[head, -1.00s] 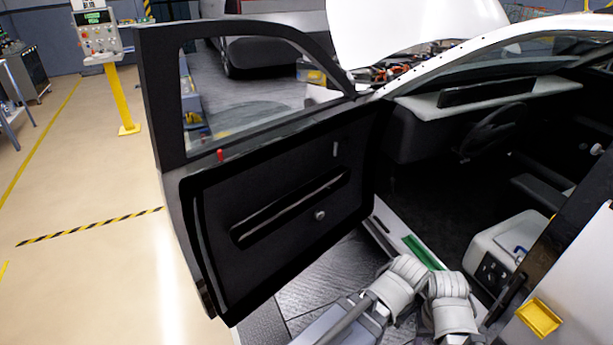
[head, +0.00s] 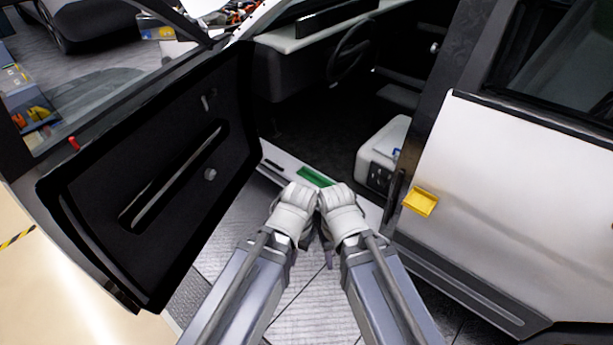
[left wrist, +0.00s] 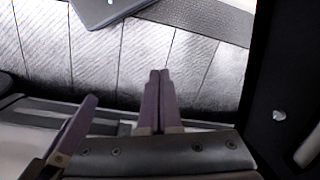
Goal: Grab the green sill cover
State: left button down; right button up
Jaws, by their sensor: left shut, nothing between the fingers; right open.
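The green sill cover (head: 316,177) lies on the pale door sill (head: 285,164) of the open car, just beyond my wrists in the head view. My right gripper (head: 327,255) is open; it hangs below the wrists, mostly hidden by them, with a purple finger showing. Neither gripper is seen touching the cover, and the cover is not recognizable in the left wrist view.
The open black front door (head: 150,180) stands left of my arms. The white rear door (head: 510,200) with a yellow handle-like part (head: 420,201) is to the right. A pale seat base (head: 381,150) stands inside, beyond the sill. My forearms are close together.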

aim_at(322, 182)
jog(key=i+j, duration=0.3)
jog(key=i, duration=0.2)
jog(key=i+j+z, duration=0.1)
jog(key=i+j, duration=0.2)
jog(key=i, duration=0.25)
jog(key=i+j, duration=0.35)
jog(key=i, duration=0.15)
